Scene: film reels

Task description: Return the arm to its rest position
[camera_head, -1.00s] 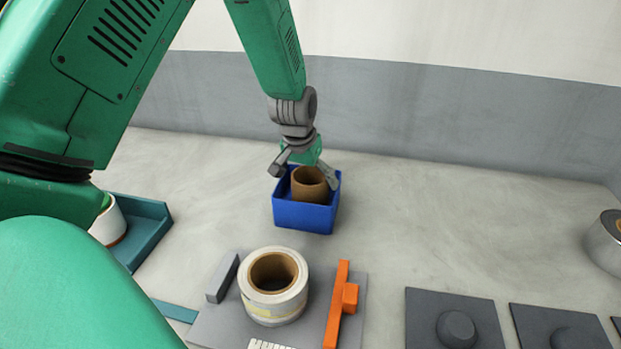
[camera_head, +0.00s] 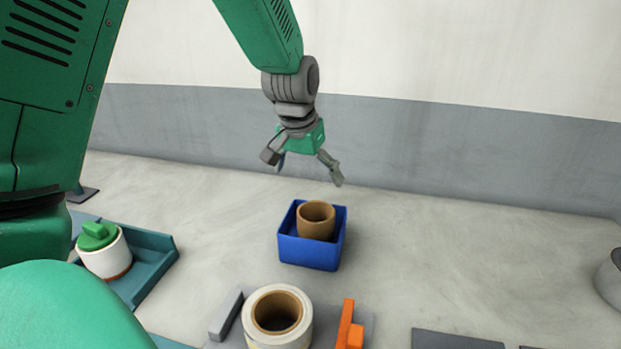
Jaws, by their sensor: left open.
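My left gripper (camera_head: 303,168) is open and empty, hanging above and behind the blue box, apart from it. The blue box (camera_head: 308,252) stands on the pale work surface with a brown cardboard core (camera_head: 317,221) upright in it. My right gripper is not in view.
A white roll with a brown core (camera_head: 277,318) stands on a grey fixture with an orange block (camera_head: 349,328) at its right. A teal tray (camera_head: 157,257) at left holds a white roll with a green top (camera_head: 104,251). A metal cylinder (camera_head: 610,280) is at the right edge. The surface right of the box is clear.

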